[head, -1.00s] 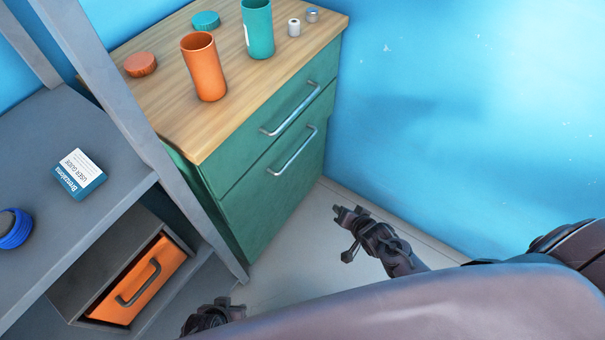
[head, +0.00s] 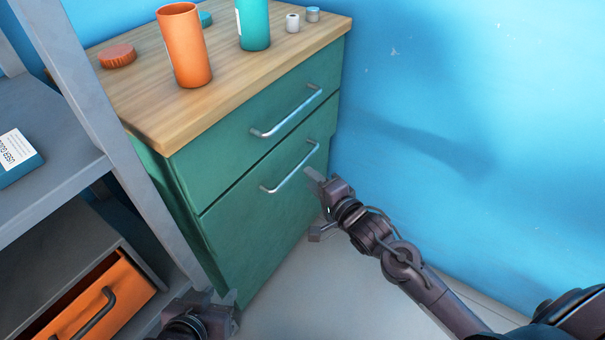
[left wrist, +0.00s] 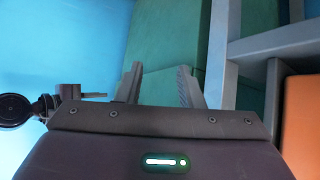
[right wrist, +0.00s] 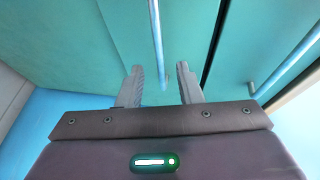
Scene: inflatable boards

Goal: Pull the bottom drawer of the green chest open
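The green chest (head: 245,225) has two drawers with silver bar handles. Its bottom drawer (head: 255,235) looks shut, and its handle (head: 290,167) is in plain view. In the right wrist view the bottom handle (right wrist: 156,40) runs upright in the picture, lined up with the gap between my fingers. My right gripper (head: 316,208) is open and empty, just right of and below that handle in the head view. I see no contact. My left gripper (head: 212,302) is open and empty, low in front of the chest's left side; it also shows in the left wrist view (left wrist: 160,86).
A grey shelf post (head: 105,125) stands close to the chest's left side. An orange drawer (head: 90,310) sits in the shelf unit. An orange cup (head: 185,50) and a teal cup (head: 253,25) stand on the chest top. A blue wall (head: 460,80) bounds the right.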

